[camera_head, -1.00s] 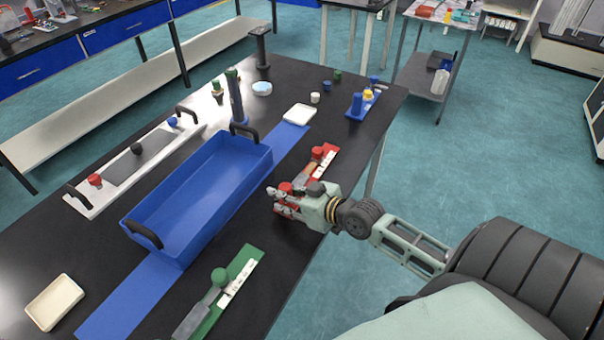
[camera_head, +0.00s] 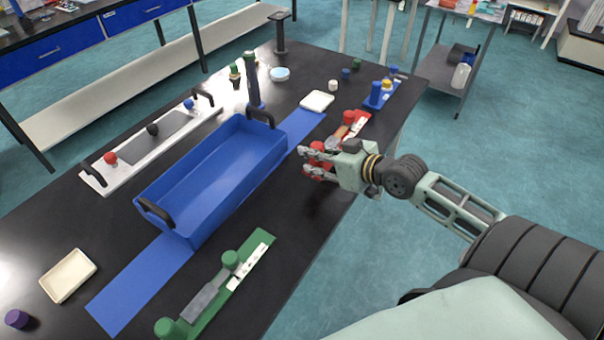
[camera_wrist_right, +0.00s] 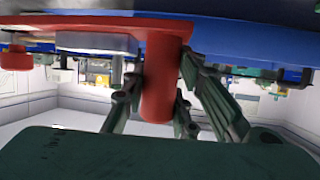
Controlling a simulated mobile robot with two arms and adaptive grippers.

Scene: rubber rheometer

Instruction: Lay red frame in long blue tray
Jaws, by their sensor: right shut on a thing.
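The long blue tray (camera_head: 215,190) stands empty on the black table, with a black handle at each end. The red frame (camera_head: 355,127) is to its right, near the table's right edge, with red knobs and a pale strip. My right gripper (camera_head: 318,165) is shut on the red frame's near knob and hides part of that end. In the right wrist view, a red knob (camera_wrist_right: 158,88) stands between the fingers, joined to the red plate (camera_wrist_right: 110,22). The frame appears raised off the table; how high, I cannot tell. My left gripper is not in view.
A green frame (camera_head: 245,265) lies near the front edge. A white frame (camera_head: 165,135) lies left of the tray, and a blue frame (camera_head: 380,97) at the right back. White dishes (camera_head: 317,100) (camera_head: 68,275) and a blue strip (camera_head: 145,285) are near the tray.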

